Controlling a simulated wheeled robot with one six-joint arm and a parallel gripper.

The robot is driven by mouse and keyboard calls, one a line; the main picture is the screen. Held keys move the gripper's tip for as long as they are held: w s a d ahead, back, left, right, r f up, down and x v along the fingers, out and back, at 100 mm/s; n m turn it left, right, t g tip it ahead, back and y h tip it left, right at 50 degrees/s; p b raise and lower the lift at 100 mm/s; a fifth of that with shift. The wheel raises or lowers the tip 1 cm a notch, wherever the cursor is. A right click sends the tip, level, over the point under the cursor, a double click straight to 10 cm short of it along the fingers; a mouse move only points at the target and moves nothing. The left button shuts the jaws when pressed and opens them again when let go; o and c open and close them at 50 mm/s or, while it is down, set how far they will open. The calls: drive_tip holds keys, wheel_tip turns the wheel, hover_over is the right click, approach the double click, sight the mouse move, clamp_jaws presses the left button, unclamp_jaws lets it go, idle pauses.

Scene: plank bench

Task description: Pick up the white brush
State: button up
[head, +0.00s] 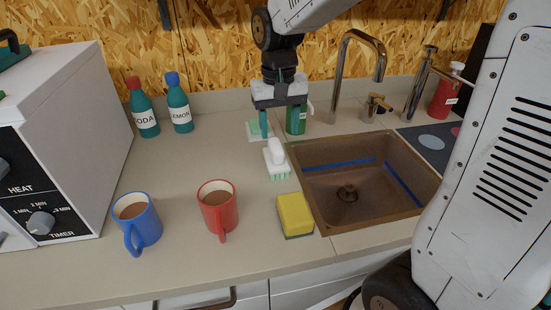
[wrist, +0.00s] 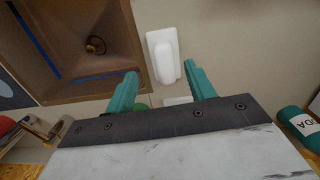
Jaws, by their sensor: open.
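The white brush (head: 276,158) lies on the counter just left of the sink, with pale green bristles at its lower edge. In the wrist view the brush (wrist: 163,56) lies ahead of the fingertips, roughly in line with the gap between them. My gripper (head: 281,131) is above the counter near the brush's far end, pointing down. Its two teal fingers are spread apart and nothing is between them; they also show in the wrist view (wrist: 162,70). I cannot tell the exact height of the fingertips above the brush.
The brown sink (head: 310,192) is close on the right, with a tap (head: 343,75) behind. A green bottle (head: 297,118) stands right behind the gripper. A yellow sponge (head: 295,215), red mug (head: 218,208) and blue mug (head: 137,222) stand nearer the front.

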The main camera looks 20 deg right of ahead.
sight(276, 144)
drive_tip(key=shift+w+r+m+t, duration=0.3)
drive_tip(key=shift+w+r, duration=0.1)
drive_tip(key=shift+w, duration=0.3)
drive_tip(key=shift+s+f, duration=0.1)
drive_tip(key=shift+f, duration=0.25)
wheel_tip(276, 144, down, 7)
drive_tip(key=shift+a+f, duration=0.1)
clamp_jaws()
